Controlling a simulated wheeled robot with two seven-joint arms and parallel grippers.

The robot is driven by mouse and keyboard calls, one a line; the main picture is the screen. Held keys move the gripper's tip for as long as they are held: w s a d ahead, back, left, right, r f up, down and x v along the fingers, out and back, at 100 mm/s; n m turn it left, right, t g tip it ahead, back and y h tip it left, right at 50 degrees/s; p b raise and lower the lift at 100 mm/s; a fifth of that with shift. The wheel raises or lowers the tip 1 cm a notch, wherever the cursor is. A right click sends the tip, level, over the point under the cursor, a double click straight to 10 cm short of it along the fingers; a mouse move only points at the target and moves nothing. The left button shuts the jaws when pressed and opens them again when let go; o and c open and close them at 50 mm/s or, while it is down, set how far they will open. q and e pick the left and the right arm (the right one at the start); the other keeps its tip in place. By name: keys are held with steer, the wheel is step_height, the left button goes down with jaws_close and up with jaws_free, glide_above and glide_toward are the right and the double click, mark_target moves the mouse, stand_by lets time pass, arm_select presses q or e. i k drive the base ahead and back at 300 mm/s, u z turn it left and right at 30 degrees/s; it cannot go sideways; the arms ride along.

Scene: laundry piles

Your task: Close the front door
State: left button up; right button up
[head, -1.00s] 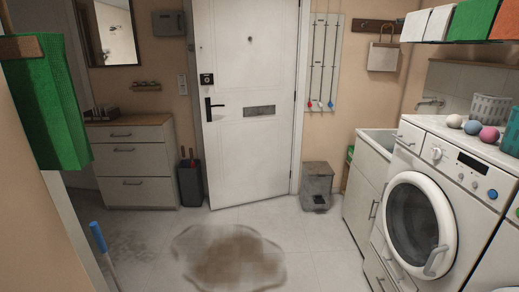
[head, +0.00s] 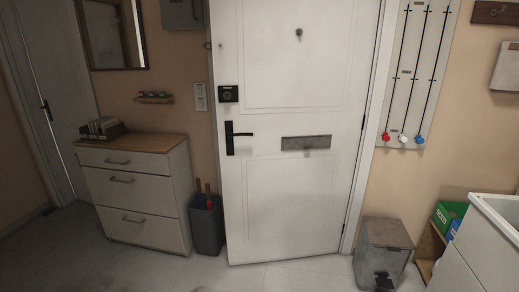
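The white front door (head: 290,195) stands in the middle of the head view. It has a black lever handle (head: 237,137) and a dark lock box (head: 228,94) on its left side, a peephole near the top and a grey mail slot (head: 306,143). Its lower left corner stands out from the wall, so the door looks slightly ajar, with its hinge side at the right frame. Neither of my grippers is in view.
A drawer chest (head: 138,188) and a dark bin (head: 206,222) with sticks stand left of the door. A grey pedal bin (head: 382,253) stands right of it, then a white cabinet (head: 480,245). The floor (head: 300,275) right before the door looks clear.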

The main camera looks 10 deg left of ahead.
mark_target(280, 203)
steer(key=u, duration=0.4)
steer(key=i, duration=1.75)
steer(key=u, duration=0.45)
